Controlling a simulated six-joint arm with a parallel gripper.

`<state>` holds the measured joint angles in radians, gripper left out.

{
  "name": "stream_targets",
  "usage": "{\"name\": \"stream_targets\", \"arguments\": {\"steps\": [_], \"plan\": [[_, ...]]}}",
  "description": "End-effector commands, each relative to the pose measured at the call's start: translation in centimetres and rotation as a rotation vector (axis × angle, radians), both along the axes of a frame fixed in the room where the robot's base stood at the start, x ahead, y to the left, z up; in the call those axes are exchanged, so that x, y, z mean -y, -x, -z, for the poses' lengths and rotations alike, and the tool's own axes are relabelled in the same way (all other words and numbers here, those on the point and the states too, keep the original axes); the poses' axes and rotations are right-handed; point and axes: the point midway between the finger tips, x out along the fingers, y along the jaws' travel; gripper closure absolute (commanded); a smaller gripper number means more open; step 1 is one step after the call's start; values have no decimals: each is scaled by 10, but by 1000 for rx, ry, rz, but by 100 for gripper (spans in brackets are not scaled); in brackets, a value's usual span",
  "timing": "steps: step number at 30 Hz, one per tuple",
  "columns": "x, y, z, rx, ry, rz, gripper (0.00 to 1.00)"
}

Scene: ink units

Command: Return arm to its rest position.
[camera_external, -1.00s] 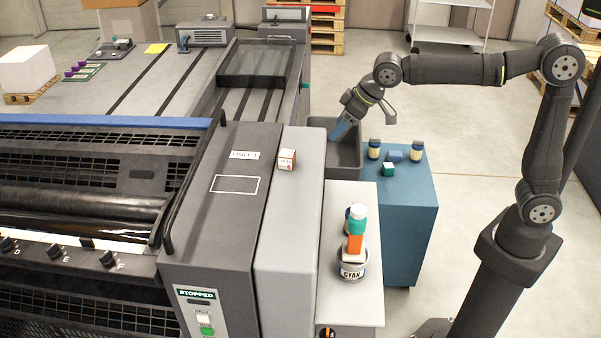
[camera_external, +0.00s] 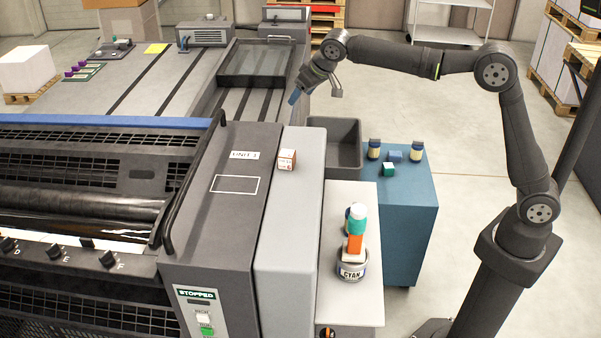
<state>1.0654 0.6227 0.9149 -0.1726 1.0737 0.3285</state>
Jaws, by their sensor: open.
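My gripper (camera_external: 294,97) hangs in the air beside the right edge of the press, up and left of the grey bin (camera_external: 346,158). Its blue fingertips point down and to the left. It is open, and nothing shows between the fingers. My arm reaches left from its dark column at the lower right, with the elbow raised high.
Open floor lies right of the cabinet.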

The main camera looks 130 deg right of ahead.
Motion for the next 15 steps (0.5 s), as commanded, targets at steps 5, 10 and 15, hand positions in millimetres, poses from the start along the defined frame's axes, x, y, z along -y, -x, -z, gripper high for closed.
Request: {"name": "stream_targets", "arguments": {"steps": [5,10,15], "plan": [[27,9,2,-1,3,61,34],[41,15,2,1,6,99,34],[47,18,3,0,7,114,34]]}}
